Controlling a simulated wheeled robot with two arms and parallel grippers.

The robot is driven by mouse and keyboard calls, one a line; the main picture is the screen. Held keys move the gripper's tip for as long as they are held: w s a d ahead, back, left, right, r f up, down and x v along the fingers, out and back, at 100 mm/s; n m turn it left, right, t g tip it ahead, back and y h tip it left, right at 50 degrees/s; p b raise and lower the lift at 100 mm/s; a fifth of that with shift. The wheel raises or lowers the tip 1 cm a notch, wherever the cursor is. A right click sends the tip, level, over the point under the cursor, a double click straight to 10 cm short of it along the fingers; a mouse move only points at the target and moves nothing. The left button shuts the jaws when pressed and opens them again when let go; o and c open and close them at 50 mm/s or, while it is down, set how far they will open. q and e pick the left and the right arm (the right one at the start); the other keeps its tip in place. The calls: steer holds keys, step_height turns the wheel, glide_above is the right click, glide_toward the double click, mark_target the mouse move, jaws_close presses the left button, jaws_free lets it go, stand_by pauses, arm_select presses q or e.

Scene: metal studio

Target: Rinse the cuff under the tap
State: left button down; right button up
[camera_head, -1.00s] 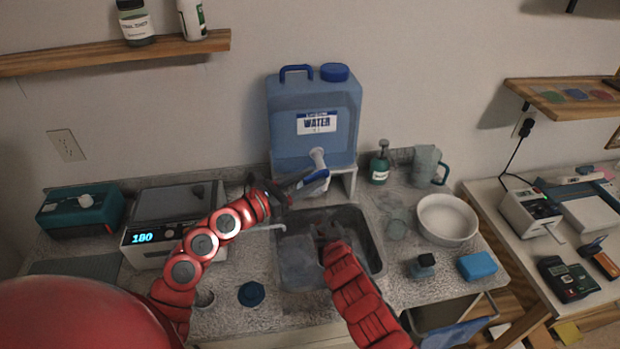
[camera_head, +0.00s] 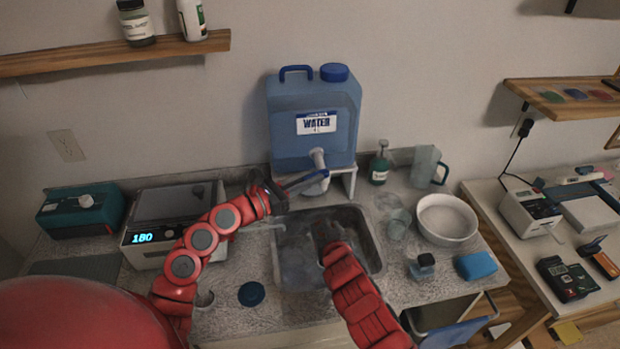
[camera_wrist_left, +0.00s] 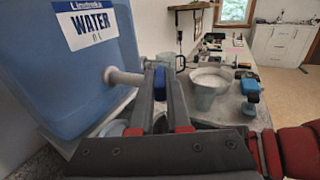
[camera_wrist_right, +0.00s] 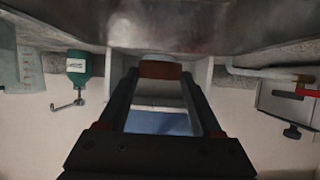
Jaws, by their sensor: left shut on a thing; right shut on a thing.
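The blue water container (camera_head: 313,120) stands on a white stand, with its pale tap (camera_head: 317,158) facing the sink. My left gripper (camera_head: 305,184) is at the tap. In the left wrist view its fingers (camera_wrist_left: 160,92) are shut on the blue tap lever (camera_wrist_left: 160,84), beside the pale spout (camera_wrist_left: 126,78). My right gripper (camera_head: 325,226) is low over the sink, in front of the tap. In the right wrist view a reddish-brown band, seemingly the cuff (camera_wrist_right: 160,70), is between its fingertips. The head view does not show the cuff clearly. I cannot make out running water.
The metal sink (camera_head: 368,240) is below both grippers. A heater (camera_head: 170,215) reading 180 stands left.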

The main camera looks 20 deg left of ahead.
arm_select(q)
steer(key=shift+w+a+m+g+h, duration=0.25)
steer(key=shift+m+g+h, duration=0.55)
steer(key=shift+h, duration=0.1)
steer(key=shift+w+a+m+g+h, duration=0.2)
steer(key=shift+a+m+g+h, duration=0.05)
steer(key=shift+m+g+h, duration=0.6)
steer(key=shift+w+a+m+g+h, duration=0.25)
steer(key=shift+m+g+h, duration=0.45)
steer(key=shift+h, duration=0.25)
steer(key=shift+f+m+g+h, duration=0.1)
steer(key=shift+m+g+h, duration=0.2)
steer(key=shift+g, duration=0.15)
steer(key=c, duration=0.9)
jaws_free()
steer(key=v, duration=1.2)
